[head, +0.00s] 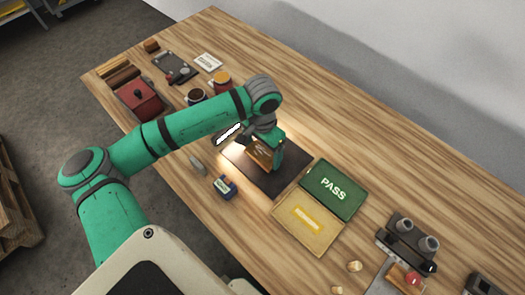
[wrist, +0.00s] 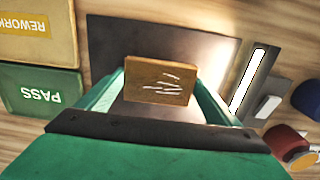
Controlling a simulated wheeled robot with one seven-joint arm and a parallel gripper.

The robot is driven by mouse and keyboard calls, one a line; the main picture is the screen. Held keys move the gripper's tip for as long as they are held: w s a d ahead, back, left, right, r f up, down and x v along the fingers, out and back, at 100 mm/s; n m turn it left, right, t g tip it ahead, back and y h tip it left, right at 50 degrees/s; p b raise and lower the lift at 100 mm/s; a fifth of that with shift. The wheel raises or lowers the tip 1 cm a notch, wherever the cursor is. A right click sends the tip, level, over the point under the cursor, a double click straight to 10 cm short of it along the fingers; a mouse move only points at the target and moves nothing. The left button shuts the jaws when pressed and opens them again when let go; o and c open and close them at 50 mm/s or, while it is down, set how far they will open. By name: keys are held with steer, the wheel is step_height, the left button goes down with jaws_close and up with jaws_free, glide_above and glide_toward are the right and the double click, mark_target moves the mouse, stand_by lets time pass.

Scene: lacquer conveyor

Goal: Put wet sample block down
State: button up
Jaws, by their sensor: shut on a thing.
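The wet sample block (wrist: 160,82) is brown, with several pale streaks on its face. My gripper (head: 267,158) is shut on it, with one green finger on each side in the wrist view. In the head view the block (head: 259,154) is partly hidden by my gripper. It is over a dark square plate (head: 257,181); I cannot tell whether it touches the plate. A green PASS tray (head: 346,176) and a yellow tray (head: 290,228), marked REWORK in the wrist view (wrist: 62,52), lie side by side just right of the plate in the head view.
A lit lamp bar (head: 228,133) stands at the plate's far-left edge. A dark fixture (head: 408,238) stands right. Bare wood lies behind the PASS tray.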

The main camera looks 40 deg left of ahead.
mark_target(263, 154)
steer(key=shift+f, duration=0.25)
steer(key=shift+f, duration=0.15)
steer(key=o, duration=1)
step_height(263, 154, up, 12)
steer(key=shift+r, duration=0.2)
steer(key=shift+d, duration=0.1)
